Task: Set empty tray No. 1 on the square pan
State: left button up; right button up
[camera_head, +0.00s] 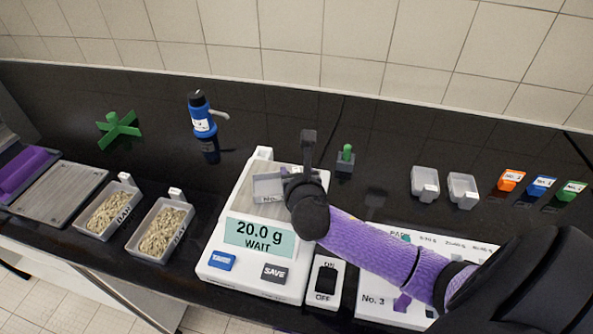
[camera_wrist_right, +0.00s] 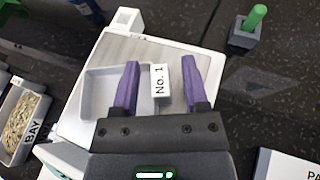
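Tray No. 1 (camera_wrist_right: 105,88) is a small empty grey tray with a white "No. 1" tag. It sits on the square pan (camera_wrist_right: 150,48) of the white balance. The tray also shows in the head view (camera_head: 266,187), partly hidden by my right gripper. The balance display (camera_head: 261,237) reads 20.0 g and WAIT. My right gripper (camera_wrist_right: 160,72) is over the pan, with its two purple fingers on either side of the tag. Gaps show between the fingers and the tag, so it is open and holds nothing. My left gripper is not in view.
Two filled trays (camera_head: 159,231) stand left of the balance. A blue bottle (camera_head: 203,127) and a green cross (camera_head: 119,129) are behind. A green-knobbed weight (camera_head: 345,159) stands right of the pan. Two empty trays (camera_head: 425,182) and coloured tags (camera_head: 541,186) lie farther right. An ON/OFF switch (camera_head: 325,281) is in front.

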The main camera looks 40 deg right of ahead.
jog(key=shift+r, duration=0.1)
jog(key=p+v, duration=0.3)
jog(key=v, duration=0.9)
